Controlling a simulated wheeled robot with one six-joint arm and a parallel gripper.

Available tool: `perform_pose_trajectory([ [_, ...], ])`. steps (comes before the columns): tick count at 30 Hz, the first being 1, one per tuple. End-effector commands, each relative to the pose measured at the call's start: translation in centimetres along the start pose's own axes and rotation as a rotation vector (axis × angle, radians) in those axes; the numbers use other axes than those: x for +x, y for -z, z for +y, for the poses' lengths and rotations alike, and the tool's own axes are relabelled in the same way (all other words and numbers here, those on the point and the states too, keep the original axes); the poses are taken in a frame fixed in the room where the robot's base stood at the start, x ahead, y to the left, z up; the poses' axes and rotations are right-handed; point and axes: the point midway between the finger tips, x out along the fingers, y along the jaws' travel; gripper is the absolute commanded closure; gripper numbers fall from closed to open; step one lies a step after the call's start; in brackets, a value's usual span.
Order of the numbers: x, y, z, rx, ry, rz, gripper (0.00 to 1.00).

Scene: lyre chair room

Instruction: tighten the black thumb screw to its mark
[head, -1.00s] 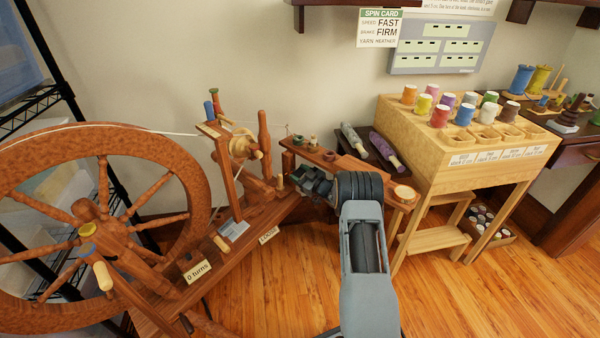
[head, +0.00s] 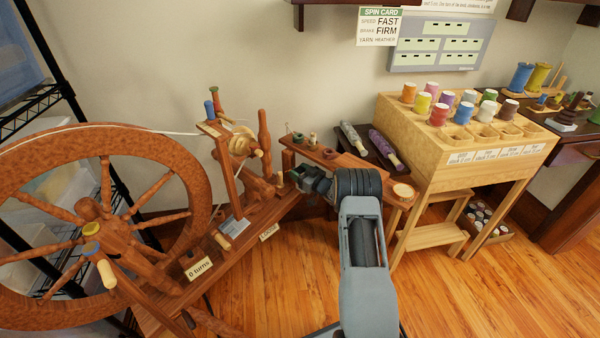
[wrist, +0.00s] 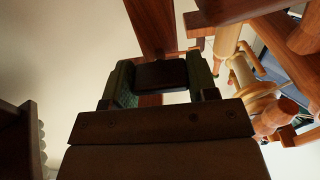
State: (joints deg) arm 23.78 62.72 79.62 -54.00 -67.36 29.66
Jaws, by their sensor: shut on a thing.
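My gripper (head: 302,176) is at the right end of the spinning wheel's slanted wooden bench (head: 215,250), below a small wooden shelf. In the wrist view its two green-padded fingers (wrist: 159,88) are closed on both sides of a dark, blocky thing, which I take to be the black thumb screw (wrist: 160,73). The screw is hidden by my gripper in the head view, and I cannot make out its mark. The large wooden wheel (head: 150,139) stands at the left. A tag reading "0 turns" (head: 198,268) is on the bench.
A small shelf (head: 335,158) with little pots is just above and right of my gripper. The wooden flyer posts (head: 264,140) stand close on its left. A bobbin rack (head: 430,145) with several coloured spools is at the right. The wooden floor in front is clear.

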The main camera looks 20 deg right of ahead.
Motion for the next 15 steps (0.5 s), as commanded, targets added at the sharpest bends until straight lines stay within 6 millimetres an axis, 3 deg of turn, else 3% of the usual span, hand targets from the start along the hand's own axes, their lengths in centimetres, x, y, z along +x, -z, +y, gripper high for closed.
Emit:
perform_pose_trajectory([
  [3, -0.28, -0.52, 0.06, 0.006, -0.004, -0.009, 0.71],
  [4, -0.28, -0.53, 0.06, 0.006, -0.004, -0.009, 0.45],
  [6, -0.24, -0.49, 0.02, 0.005, -0.003, -0.008, 0.38],
  [11, -0.05, -0.29, -0.12, 0.002, 0.001, -0.005, 0.23],
  [15, 0.0, -0.18, -0.12, 0.001, 0.001, -0.003, 0.21],
])
